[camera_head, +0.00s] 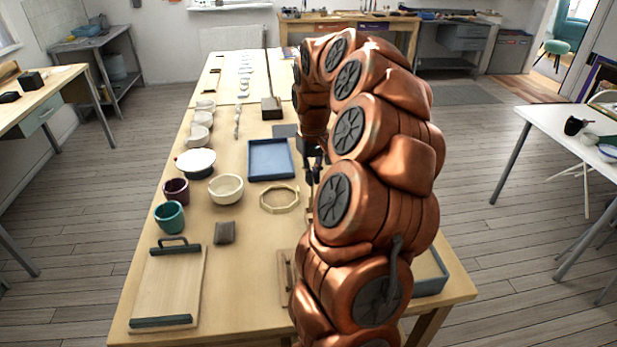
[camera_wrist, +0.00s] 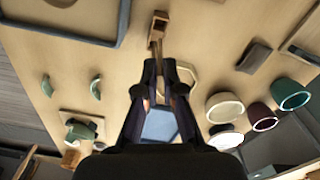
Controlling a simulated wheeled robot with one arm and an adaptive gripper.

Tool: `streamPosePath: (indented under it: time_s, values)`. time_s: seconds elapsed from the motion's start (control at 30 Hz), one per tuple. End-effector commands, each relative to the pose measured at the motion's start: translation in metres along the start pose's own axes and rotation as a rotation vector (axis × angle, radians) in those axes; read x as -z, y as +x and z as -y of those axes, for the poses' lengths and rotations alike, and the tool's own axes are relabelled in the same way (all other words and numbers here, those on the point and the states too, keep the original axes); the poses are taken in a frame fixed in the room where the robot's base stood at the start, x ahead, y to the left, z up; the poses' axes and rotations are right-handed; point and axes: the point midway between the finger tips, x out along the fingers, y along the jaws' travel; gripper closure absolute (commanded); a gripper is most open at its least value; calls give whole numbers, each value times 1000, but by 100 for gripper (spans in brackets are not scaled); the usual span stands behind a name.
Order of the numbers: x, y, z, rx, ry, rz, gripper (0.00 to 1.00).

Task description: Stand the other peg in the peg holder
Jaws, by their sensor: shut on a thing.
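My gripper (camera_wrist: 156,62) points down over the table and is shut on a slim brown wooden peg (camera_wrist: 157,32). The peg sticks out past the fingertips and has a wider, squarish end. In the head view my gripper (camera_head: 313,168) is small and dark, partly behind my copper arm, right of the octagonal wooden ring. A wooden piece (camera_head: 286,278), mostly behind my arm, lies near the table's front; I cannot tell if it is the peg holder. No second peg can be made out.
The octagonal ring (camera_head: 280,198) and blue tray (camera_head: 270,175) lie close to my gripper. Several cups and bowls, a grey block (camera_head: 225,232) and a handled board (camera_head: 165,285) stand left. A grey-blue tray (camera_head: 432,275) is at the front right. Green curved pieces (camera_wrist: 95,88) lie left in the wrist view.

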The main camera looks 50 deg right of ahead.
Motion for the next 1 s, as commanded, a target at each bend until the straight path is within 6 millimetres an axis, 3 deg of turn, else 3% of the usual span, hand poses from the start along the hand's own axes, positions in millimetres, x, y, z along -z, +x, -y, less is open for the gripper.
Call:
streamPosePath:
  time_s: [1.0]
  values:
    - [0, 45, 0, 0, 0, 2, 100]
